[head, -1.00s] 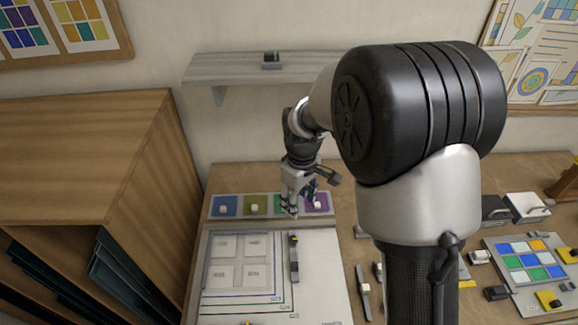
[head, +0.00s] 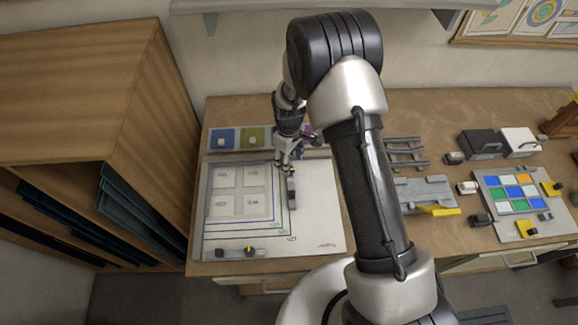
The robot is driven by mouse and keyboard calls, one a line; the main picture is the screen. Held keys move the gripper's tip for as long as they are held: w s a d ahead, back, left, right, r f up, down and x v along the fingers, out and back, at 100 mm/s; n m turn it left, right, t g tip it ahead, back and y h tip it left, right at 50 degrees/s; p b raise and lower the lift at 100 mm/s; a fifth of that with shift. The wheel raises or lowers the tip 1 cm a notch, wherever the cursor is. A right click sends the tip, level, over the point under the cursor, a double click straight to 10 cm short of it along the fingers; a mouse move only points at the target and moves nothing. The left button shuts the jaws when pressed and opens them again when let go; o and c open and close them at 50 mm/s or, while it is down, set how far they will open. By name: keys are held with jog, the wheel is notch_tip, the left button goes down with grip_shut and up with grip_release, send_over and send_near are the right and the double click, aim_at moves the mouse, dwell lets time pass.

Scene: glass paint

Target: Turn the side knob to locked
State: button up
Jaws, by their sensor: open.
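A small knob with a yellow mark (head: 294,169) is at that end of the bar, right beside the fingers. I cannot tell whether they touch it. The fingers and wrist partly cover the knob, and its setting is too small to read. A second knob with a yellow pointer (head: 249,250) sits on a bar below the frame.
Colored tiles (head: 222,138) with white knobs lie behind the board. My arm crosses the middle of the view. To the right are a grey rack (head: 405,150), a grey block (head: 422,190) and a tray of colored squares (head: 515,190). A wooden cabinet (head: 75,90) stands left.

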notch_tip(320, 180, down, 5)
jog(key=shift+r, duration=0.1)
dwell(0.3)
jog(key=c, duration=1.1)
